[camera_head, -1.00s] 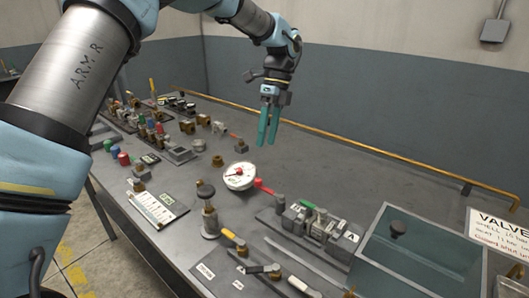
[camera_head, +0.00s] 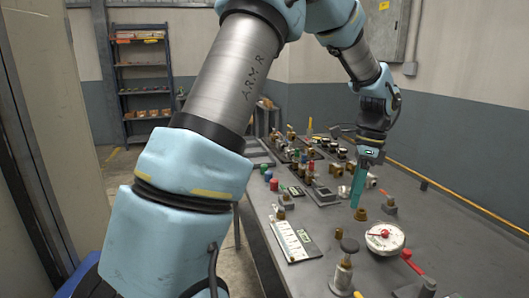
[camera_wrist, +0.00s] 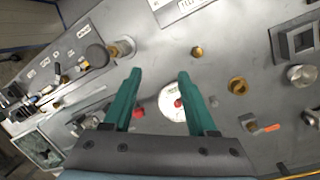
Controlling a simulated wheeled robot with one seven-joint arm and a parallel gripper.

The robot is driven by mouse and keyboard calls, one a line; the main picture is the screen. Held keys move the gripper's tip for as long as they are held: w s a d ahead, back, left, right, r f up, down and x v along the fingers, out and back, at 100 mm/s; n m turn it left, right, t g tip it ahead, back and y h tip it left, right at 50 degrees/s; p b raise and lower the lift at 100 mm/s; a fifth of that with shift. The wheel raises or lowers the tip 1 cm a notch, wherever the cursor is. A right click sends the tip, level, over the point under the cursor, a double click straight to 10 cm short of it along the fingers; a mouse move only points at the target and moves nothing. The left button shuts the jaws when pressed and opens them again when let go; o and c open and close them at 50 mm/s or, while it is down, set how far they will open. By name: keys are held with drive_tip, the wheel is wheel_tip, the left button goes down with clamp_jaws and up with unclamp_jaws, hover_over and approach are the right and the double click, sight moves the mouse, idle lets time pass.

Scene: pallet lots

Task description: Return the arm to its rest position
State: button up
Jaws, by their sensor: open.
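My arm arches over the workbench from the left in the head view. My gripper (camera_head: 358,188) hangs pointing down above the grey bench, with its teal fingers overlapping in this view. In the wrist view my gripper (camera_wrist: 160,75) is open, its two teal fingers well apart and nothing held between them. A round white gauge (camera_wrist: 172,103) shows on the bench beyond the gap between the fingers. The same gauge (camera_head: 384,238) lies to the right of and below the fingers in the head view. A small brass fitting (camera_head: 361,214) sits just below the fingertips in that view.
The bench (camera_head: 320,215) carries several valves and fittings, a white chart (camera_head: 291,240) and a dark-knobbed valve (camera_head: 344,265). A yellow rail (camera_head: 450,193) runs along its back edge. A shelf rack (camera_head: 140,75) stands at the far left, with a wall cabinet (camera_head: 370,30) behind my arm.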

drive_tip(key=s+a+f+n+t+h, duration=0.1)
drive_tip(key=s+a+n, duration=0.1)
drive_tip(key=a+n, duration=0.8)
drive_tip(key=s+a+f+n+t+h, duration=0.1)
drive_tip(key=s+a+n, duration=0.2)
drive_tip(key=a+n, duration=0.7)
drive_tip(key=a, duration=1)
drive_tip(key=shift+s+f+n+t, duration=0.3)
drive_tip(key=shift+s+f+t, duration=0.05)
drive_tip(key=shift+t, duration=0.05)
